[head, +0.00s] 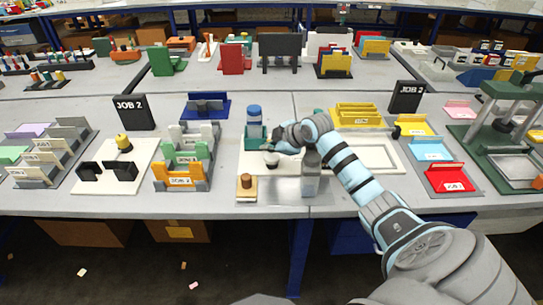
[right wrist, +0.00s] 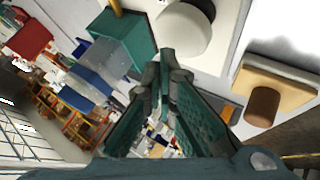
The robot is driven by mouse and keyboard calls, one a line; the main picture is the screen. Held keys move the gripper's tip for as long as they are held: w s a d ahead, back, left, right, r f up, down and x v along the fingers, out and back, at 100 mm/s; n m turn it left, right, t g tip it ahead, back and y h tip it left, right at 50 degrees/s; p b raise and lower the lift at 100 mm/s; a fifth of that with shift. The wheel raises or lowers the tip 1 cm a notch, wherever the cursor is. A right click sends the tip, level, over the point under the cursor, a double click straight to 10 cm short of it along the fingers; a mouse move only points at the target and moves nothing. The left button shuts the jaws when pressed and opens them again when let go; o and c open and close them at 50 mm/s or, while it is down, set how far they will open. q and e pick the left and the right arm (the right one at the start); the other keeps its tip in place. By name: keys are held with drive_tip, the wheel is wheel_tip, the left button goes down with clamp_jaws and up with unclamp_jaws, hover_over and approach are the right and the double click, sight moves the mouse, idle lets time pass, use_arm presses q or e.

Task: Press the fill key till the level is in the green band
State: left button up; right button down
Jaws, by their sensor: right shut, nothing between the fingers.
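My right gripper (head: 270,149) is shut and empty, low over the left part of a white panel on the table. In the right wrist view its fingertips (right wrist: 168,60) point at the panel, beside a round white piece with a dark part (right wrist: 183,27). That round piece (head: 271,161) shows just below the gripper in the head view; I cannot tell whether the fingers touch it or whether it is the fill key. No level or green band can be made out. My left gripper is out of view.
A brown knob on a wooden block (head: 246,188) sits at the front left of the panel. A white frame (head: 388,153) lies farther right. Black JOB 2 signs flank the area.

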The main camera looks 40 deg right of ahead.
sight(271, 157)
drive_tip(key=shift+f, duration=0.45)
drive_tip(key=shift+f, duration=0.7)
idle(0.8)
drive_tip(key=shift+r+p, duration=1)
drive_tip(key=shift+r, duration=0.15)
wheel_tip(271, 157, up, 5)
drive_tip(key=p, duration=0.5)
idle(0.7)
